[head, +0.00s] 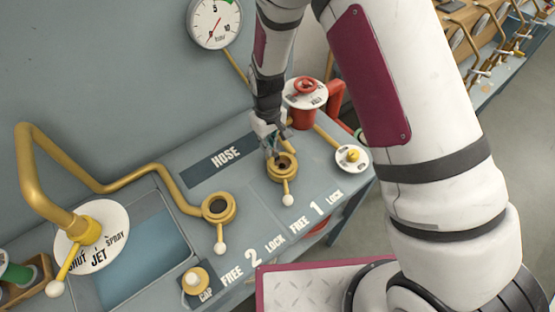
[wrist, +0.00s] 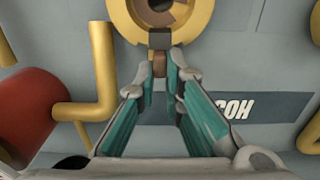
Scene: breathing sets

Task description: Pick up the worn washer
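The worn washer (wrist: 180,16) is a brown ring seated in the gold coupling (head: 282,168) by the "1" label. A brown tab (wrist: 160,62) runs from it toward my gripper in the wrist view. The exact contact is partly hidden by the fingertips. In the head view the washer is mostly hidden.
A second gold coupling (head: 218,208) stands left. A capped fitting (head: 196,281) sits in front and a round white plate with a gold knob (head: 353,156) to the right. A red valve (head: 304,94) stands behind my gripper. A bent gold pipe (head: 40,170) rises at far left.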

